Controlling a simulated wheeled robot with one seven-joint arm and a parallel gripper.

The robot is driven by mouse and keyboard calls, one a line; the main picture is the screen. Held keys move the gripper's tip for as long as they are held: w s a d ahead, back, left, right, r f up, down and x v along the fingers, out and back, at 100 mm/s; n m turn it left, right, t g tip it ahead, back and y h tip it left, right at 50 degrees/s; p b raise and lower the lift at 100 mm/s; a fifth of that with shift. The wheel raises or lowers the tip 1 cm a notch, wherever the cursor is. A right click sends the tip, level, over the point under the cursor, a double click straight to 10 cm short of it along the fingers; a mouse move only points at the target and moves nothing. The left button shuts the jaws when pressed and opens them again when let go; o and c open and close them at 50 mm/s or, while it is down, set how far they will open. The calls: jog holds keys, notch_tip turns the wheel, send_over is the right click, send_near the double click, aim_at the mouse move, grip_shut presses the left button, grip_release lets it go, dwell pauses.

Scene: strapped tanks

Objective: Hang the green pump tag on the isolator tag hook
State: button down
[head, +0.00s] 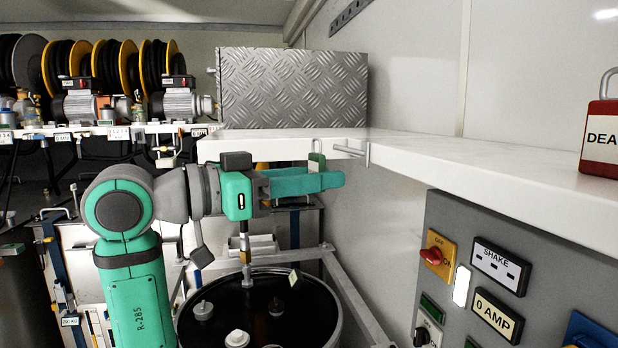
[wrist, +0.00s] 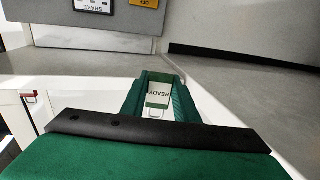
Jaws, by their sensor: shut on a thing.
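My gripper (head: 328,181) is shut on the green pump tag (head: 317,161), which stands up above the fingers in the head view with a thin wire loop at its top. In the wrist view the tag (wrist: 158,98) shows between the fingers (wrist: 161,78), with a white READY label and a wire loop. A metal hook (head: 352,151) projects from the front edge of the white shelf, just right of the tag. The tag appears apart from the hook. I cannot make out the hook in the wrist view.
The white shelf (head: 480,160) runs along the right wall, close above my gripper. A diamond-plate box (head: 292,88) stands on it at the back. A grey switch panel (head: 455,225) is below. A black drum (head: 262,310) stands under my arm. A red padlock (head: 601,135) is far right.

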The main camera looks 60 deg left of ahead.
jog(key=w+d+f, duration=0.1)
jog(key=w+d, duration=0.1)
jog(key=w, duration=0.3)
jog(key=shift+w+d, duration=0.15)
jog(key=shift+w, duration=0.1)
dwell(0.6)
dwell(0.6)
jog(key=c, duration=1.3)
grip_release()
jog(key=s+a, duration=0.1)
jog(key=s, duration=0.9)
jog(key=shift+s+a, duration=0.2)
jog(key=shift+s, duration=0.15)
